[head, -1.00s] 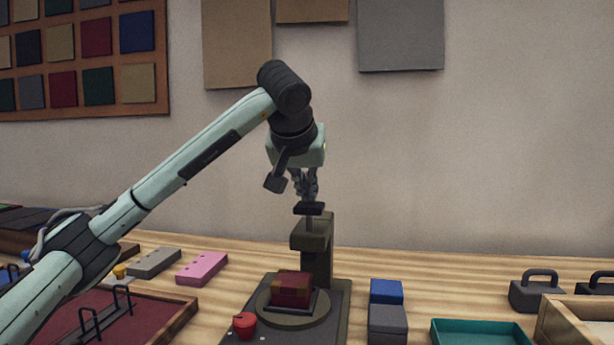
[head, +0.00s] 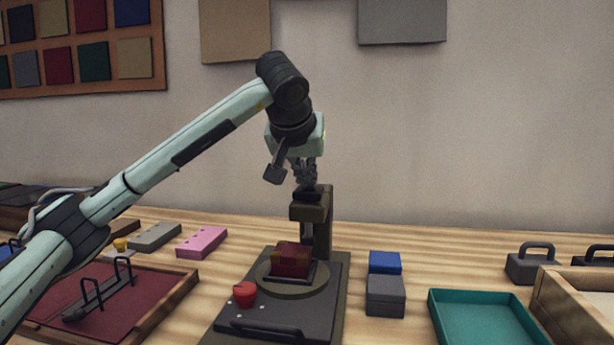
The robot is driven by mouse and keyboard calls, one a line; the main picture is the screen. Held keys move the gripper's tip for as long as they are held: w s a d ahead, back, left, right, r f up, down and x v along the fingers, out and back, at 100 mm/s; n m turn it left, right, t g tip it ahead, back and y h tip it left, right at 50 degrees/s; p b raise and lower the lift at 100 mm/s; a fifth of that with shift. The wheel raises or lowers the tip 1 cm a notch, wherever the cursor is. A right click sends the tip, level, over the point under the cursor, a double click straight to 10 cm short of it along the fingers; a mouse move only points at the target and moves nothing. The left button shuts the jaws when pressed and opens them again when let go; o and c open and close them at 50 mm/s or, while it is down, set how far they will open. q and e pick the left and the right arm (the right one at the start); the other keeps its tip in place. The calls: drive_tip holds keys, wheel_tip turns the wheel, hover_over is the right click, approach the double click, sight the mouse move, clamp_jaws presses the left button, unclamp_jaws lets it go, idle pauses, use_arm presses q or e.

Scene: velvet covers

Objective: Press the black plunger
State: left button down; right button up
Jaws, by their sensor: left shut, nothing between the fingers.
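The black plunger (head: 308,195) sits at the top of a dark olive press (head: 320,236) in the middle of the table. My left gripper (head: 306,183) is shut and points down on the plunger's cap, apparently touching it. The cap is low against the press head, and its shaft below the head shows above a dark red box with brown corners (head: 291,259). The box rests on the press's round plate (head: 267,283). A small gap seems to remain between shaft and box. My right gripper is not in view.
A red knob (head: 244,294) and a black handle (head: 266,329) are on the press base. Blue and grey blocks (head: 386,295) and a teal tray (head: 480,320) stand to the right. A dark red tray (head: 180,297) lies left, with pink (head: 202,241) and grey bars behind.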

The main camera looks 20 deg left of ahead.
use_arm(q)
drive_tip(key=shift+s+f, duration=0.1)
drive_tip(key=shift+f, duration=0.15)
wheel_tip(320, 180, up, 5)
drive_tip(key=p, duration=0.3)
drive_tip(key=shift+f+p, duration=0.2)
drive_tip(key=shift+p, duration=0.15)
drive_tip(key=b+v, duration=0.1)
drive_tip(key=v, duration=0.8)
drive_tip(key=shift+s+r, duration=0.2)
drive_tip(key=shift+r, duration=0.2)
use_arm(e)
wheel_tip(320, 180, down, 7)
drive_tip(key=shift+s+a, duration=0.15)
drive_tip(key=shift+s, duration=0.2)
